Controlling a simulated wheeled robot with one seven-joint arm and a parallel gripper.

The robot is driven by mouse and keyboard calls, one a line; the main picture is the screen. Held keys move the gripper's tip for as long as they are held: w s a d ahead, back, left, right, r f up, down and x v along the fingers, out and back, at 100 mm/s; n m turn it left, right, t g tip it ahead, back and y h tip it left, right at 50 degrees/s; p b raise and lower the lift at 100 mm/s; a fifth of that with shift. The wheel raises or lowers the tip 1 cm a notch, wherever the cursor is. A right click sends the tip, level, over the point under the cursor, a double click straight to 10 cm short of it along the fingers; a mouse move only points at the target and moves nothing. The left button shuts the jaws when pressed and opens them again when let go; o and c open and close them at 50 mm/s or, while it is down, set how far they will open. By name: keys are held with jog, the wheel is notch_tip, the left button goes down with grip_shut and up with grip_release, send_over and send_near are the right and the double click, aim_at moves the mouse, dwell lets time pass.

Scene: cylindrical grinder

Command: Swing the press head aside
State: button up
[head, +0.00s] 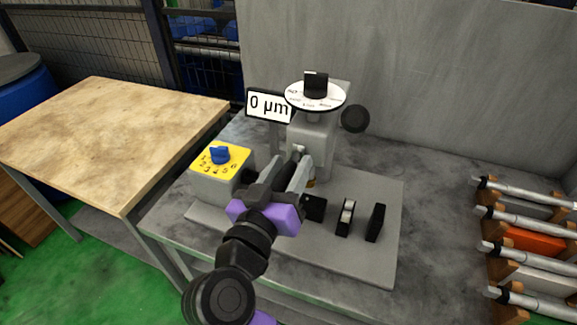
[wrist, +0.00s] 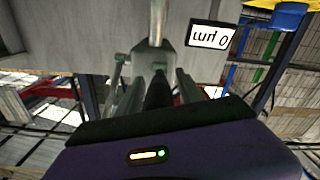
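The press head (head: 311,139) is a grey block on the fixture at the table's middle. A white dial disc (head: 318,96) with a black knob sits above it. My gripper (head: 297,165) is in front of the block, its purple body low and its fingers pointing up toward it. In the wrist view the two fingers stand apart, one on each side of a dark handle-like part (wrist: 158,92). A metal rod (wrist: 157,24) runs on beyond that part. I see gaps beside it and cannot tell any contact. My wrist hides part of the fixture's front.
A yellow selector box (head: 221,160) with a blue knob stands left of my gripper. A "0 µm" display (head: 269,105) is behind. Two dark upright blocks (head: 375,222) stand at right. A rack of metal rods (head: 526,240) is far right. A wooden table (head: 100,130) is left.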

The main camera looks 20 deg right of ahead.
grip_shut()
dwell(1.2)
